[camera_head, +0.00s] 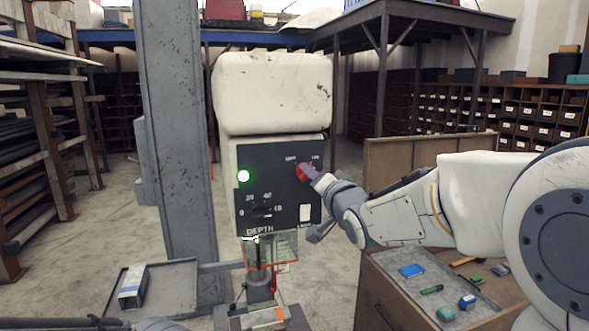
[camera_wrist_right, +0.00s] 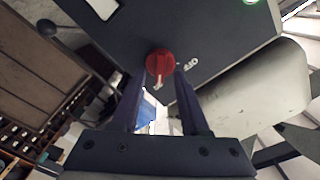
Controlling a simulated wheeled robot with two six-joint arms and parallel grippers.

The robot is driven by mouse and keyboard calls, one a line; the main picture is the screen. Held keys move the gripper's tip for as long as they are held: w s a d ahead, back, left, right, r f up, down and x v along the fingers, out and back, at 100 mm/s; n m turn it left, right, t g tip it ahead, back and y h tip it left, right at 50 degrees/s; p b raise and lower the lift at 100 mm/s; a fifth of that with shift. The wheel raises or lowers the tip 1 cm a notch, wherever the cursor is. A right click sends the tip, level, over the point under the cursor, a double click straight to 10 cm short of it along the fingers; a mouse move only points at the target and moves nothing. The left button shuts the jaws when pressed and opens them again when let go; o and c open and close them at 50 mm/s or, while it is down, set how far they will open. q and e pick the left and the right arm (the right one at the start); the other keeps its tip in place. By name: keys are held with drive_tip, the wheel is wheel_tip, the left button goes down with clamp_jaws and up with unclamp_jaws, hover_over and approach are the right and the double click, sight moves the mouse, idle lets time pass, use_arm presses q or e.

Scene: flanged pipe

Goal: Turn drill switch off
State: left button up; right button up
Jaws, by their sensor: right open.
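The drill (camera_head: 272,90) has a white head with a black front panel (camera_head: 262,200). A red round switch knob (camera_head: 304,172) is at the panel's upper right, with small labels above it. In the right wrist view the knob (camera_wrist_right: 160,62) shows a pale pointer mark, and the word OFF is printed beside it. My right gripper (camera_head: 314,178) is at the knob. In the right wrist view its open fingers (camera_wrist_right: 161,76) have their tips at either side of the knob; I cannot tell whether they touch it. My left gripper is not in view.
A green lamp (camera_head: 243,176), a depth dial (camera_head: 261,210) and a white rocker switch (camera_head: 305,213) are on the panel. A grey column (camera_head: 178,120) stands left of the drill. A tool drawer cabinet (camera_head: 378,290) is at lower right, below my right arm.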

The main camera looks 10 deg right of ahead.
drive_tip(key=shift+w+a, duration=0.1)
drive_tip(key=shift+w, duration=0.45)
clamp_jaws()
